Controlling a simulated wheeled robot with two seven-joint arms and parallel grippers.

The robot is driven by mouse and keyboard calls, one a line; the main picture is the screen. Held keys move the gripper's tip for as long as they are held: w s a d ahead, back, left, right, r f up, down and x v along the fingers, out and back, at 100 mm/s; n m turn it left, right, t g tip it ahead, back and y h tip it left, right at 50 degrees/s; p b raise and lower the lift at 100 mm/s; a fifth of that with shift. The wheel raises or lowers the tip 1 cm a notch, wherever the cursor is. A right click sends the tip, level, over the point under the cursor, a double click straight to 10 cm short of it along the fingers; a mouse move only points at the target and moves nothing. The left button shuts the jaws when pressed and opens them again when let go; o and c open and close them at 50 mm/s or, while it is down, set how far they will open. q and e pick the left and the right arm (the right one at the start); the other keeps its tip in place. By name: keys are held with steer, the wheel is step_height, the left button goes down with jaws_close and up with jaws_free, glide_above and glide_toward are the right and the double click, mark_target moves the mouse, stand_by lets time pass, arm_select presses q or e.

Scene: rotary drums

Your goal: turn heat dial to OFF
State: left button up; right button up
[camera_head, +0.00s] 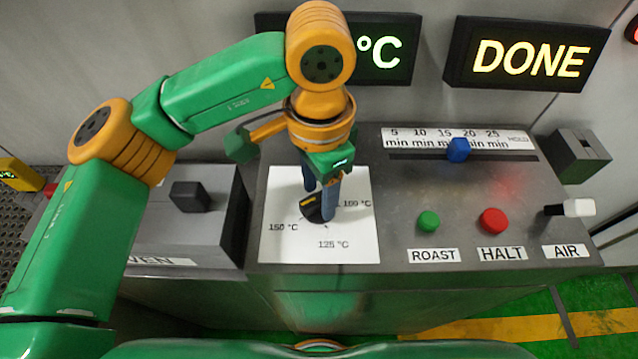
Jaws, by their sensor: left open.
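The heat dial (312,211) is a dark round knob on a white plate (280,245) marked 150 °C, 125 °C and what looks like 100 °C. The top part of the plate, with any OFF mark, is hidden by my left arm. My left gripper (328,205) comes down from above, with its blue-grey fingers open at the dial, one on either side of it or close by. I cannot tell whether they touch it. My right gripper is not in view.
Right of the plate are a green ROAST button (429,221), a red HALT button (493,220), a white AIR lever (575,208) and a blue slider (458,149). A black knob (190,196) stands at left. A DONE display (528,55) hangs behind.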

arm_select(q)
steer(key=shift+w+f, duration=0.15)
steer(key=shift+w, duration=0.05)
steer(key=shift+s, duration=0.2)
steer(key=c, duration=0.6)
jaws_close()
